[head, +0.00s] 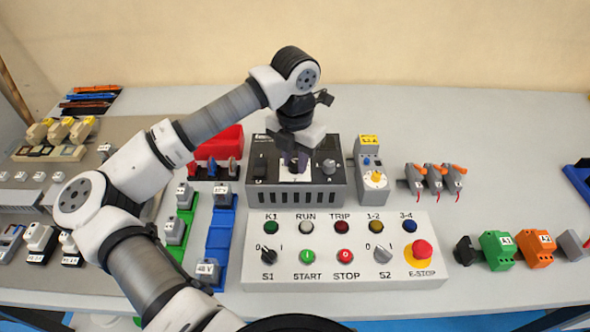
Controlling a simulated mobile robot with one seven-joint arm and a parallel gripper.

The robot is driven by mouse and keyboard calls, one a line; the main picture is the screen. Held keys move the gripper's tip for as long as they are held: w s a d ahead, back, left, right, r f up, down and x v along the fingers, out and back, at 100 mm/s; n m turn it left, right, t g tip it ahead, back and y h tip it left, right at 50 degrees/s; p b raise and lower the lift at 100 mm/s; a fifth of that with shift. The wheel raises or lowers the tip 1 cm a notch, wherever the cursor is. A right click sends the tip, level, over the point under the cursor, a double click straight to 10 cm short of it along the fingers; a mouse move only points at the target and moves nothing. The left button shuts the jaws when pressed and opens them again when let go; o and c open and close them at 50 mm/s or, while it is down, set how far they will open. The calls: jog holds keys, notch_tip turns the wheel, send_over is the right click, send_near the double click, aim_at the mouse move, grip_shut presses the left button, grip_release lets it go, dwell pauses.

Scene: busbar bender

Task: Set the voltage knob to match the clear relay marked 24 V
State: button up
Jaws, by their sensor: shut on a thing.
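The dark power supply box (333,189) with a vented front stands at the back middle of the bench. My gripper (295,163) points down at its sloped panel and is shut on a knob there. The gripper covers most of that knob and its scale, so I cannot read its setting. A second grey knob (328,167) shows to the right. Small grey or clear relays with white labels sit on the rails at left: an upper one (222,196) and a lower one (207,271) on the blue rail. The labels are too small to read surely; no 24 V mark is legible.
A switch panel (340,272) with lamps, buttons and a red emergency stop fills the front middle. A green rail (185,216) stands beside the blue rail (221,232). A grey timer module (369,165) stands close right of the supply. The bench is clear at back right.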

aim_at(295, 163)
jog(key=m+b, duration=0.4)
jog(key=shift+f+m+b, duration=0.25)
jog(key=shift+m+b, duration=0.05)
jog(key=shift+b, duration=0.1)
jog(key=shift+r+m+b, duration=0.2)
jog(key=shift+m+b, duration=0.85)
jog(key=shift+m, duration=0.55)
jog(key=o, duration=1)
jog(key=shift+r, duration=0.1)
notch_tip(295, 163, up, 14)
jog(key=shift+f+b, duration=0.1)
jog(key=shift+b, duration=0.2)
